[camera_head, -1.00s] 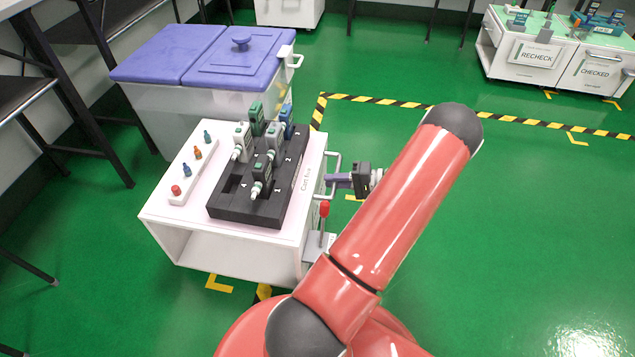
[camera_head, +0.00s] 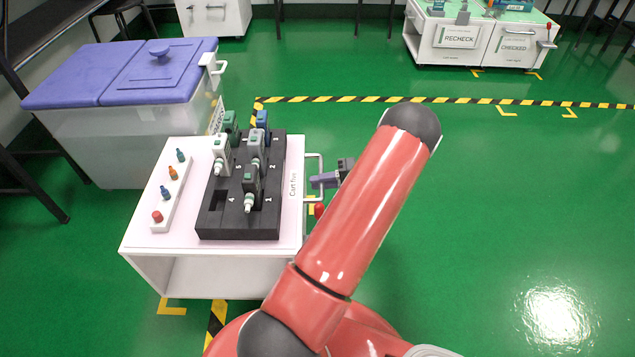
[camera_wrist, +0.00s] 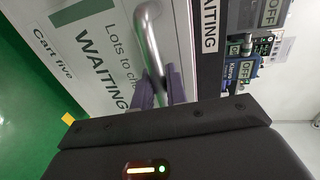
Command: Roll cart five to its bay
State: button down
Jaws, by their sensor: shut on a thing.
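Cart five (camera_head: 285,225) is a white open-front cart at centre left in the head view, with its name on the top edge. It carries a black tray (camera_head: 237,234) of handheld testers (camera_head: 222,155). My gripper (camera_head: 325,180) is at the cart's right side, shut on the metal handle (camera_head: 320,160). In the wrist view the purple-grey fingers close around the handle bar (camera_wrist: 150,40), in front of the cart's WAITING label (camera_wrist: 103,75). Yellow floor corner marks (camera_head: 172,306) lie under the cart's front. My red arm hides part of the cart's right side.
A clear bin with a blue lid (camera_head: 130,72) stands close behind the cart. A white strip (camera_head: 165,205) of small coloured pieces lies on the cart. RECHECK (camera_head: 455,45) and CHECKED (camera_head: 510,50) carts stand at back right, beyond striped floor tape (camera_head: 400,99). Green floor at right is open.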

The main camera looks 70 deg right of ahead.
jog(key=shift+s+f, duration=0.1)
jog(key=shift+s, duration=0.25)
jog(key=c, duration=1.5)
grip_release()
jog(key=shift+d, duration=0.1)
jog(key=shift+o, duration=0.2)
jog(key=v, duration=0.7)
jog(key=shift+s+p, duration=0.3)
jog(key=shift+s, duration=0.1)
jog(key=shift+d, duration=0.15)
